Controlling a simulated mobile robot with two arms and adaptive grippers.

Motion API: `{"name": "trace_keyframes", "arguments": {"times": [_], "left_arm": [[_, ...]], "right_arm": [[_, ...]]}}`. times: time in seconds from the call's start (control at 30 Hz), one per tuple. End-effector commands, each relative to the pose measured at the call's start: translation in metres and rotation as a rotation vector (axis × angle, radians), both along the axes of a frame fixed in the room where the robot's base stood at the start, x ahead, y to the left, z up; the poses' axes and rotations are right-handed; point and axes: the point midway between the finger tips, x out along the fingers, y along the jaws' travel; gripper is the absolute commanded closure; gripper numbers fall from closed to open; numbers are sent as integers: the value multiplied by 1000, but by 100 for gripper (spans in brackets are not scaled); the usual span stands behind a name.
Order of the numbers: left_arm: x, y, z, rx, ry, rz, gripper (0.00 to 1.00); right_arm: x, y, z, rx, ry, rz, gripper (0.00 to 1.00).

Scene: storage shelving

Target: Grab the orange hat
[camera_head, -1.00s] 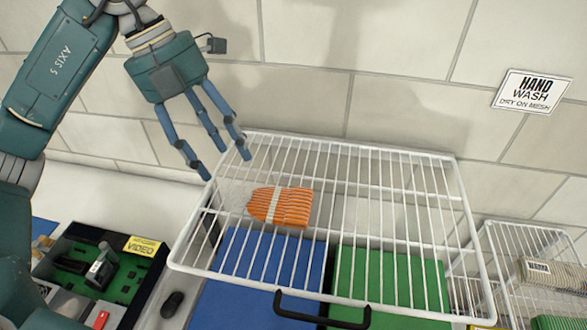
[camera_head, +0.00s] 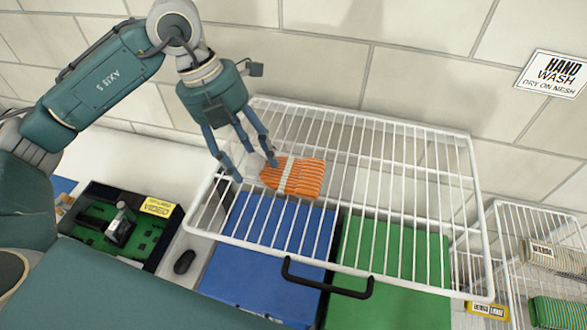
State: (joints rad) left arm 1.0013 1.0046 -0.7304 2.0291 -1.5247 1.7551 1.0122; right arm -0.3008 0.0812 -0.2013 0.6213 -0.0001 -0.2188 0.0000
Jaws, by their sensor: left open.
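The orange hat (camera_head: 308,178) is a folded, striped knit thing with a pale band across it. It lies on the white wire shelf (camera_head: 400,205), left of the shelf's middle. My left gripper (camera_head: 252,170) is open with its fingers pointing down, just left of the hat. One fingertip shows at the hat's left edge; I cannot tell whether it touches. My right gripper is not in view.
A black box (camera_head: 165,240) stands left. Another wire rack (camera_head: 510,230) is at right. A tiled wall rises behind.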

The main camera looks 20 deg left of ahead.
Motion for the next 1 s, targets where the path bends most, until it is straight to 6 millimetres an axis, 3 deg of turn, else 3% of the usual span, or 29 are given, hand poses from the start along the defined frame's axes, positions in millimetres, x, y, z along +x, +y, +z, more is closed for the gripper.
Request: {"name": "trace_keyframes", "arguments": {"times": [0.27,0.5,1.0], "left_arm": [[0,-1,-4,0,0,-1,48],[0,-1,-4,1,0,-1,93],[1,-1,2,0,-1,-1,94]], "right_arm": [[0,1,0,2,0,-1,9],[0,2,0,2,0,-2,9],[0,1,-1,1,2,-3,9]]}}
